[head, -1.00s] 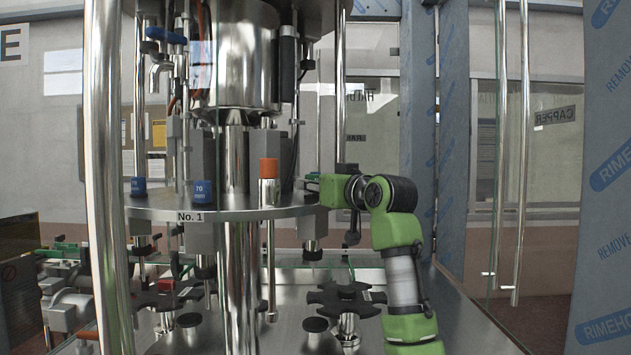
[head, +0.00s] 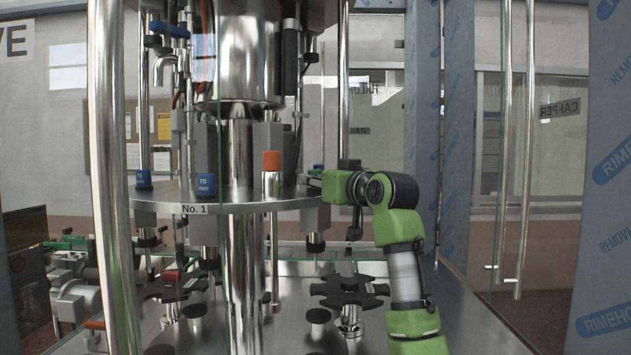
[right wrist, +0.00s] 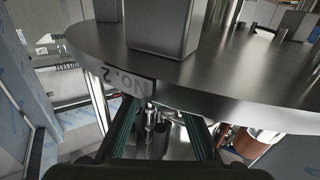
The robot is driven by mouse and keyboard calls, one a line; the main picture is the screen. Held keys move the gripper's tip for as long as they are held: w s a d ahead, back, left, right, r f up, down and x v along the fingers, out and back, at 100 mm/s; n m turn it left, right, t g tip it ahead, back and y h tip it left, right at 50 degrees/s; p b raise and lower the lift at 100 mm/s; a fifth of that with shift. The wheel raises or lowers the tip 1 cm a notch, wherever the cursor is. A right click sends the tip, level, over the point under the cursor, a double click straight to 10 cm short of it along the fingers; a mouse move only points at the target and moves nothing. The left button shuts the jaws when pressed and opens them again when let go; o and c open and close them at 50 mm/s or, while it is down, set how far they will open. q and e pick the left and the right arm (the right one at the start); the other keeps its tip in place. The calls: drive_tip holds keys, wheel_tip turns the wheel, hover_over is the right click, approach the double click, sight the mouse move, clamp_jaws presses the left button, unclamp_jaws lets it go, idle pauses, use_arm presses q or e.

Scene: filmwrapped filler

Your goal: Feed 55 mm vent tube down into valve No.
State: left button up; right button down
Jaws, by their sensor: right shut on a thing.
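A round metal plate (head: 240,203) carries the label No. 1 (head: 195,209) at its front edge. A metal tube with an orange cap (head: 271,161) stands upright at the plate, its thin lower length hanging below. My right gripper (head: 310,183) is at the plate's right edge; its fingers are small there. In the right wrist view my right gripper (right wrist: 157,112) reaches to the plate's edge beside an upside-down No. 2 label (right wrist: 128,79). It is shut on a slim metal piece between the fingertips, apparently the vent tube, largely hidden. My left gripper is out of view.
Blue-capped valves marked 70 (head: 206,185) stand on the plate's left. A polished post (head: 108,180) rises in front. Black star wheels (head: 350,290) sit on the deck below. A glass door with a handle (head: 516,150) and film-covered panels (head: 605,180) are at the right.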

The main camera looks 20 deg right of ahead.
drive_tip(key=shift+f, duration=0.1)
drive_tip(key=c, duration=1.7)
unclamp_jaws()
drive_tip(key=s+d, duration=0.1)
drive_tip(key=s, duration=1.1)
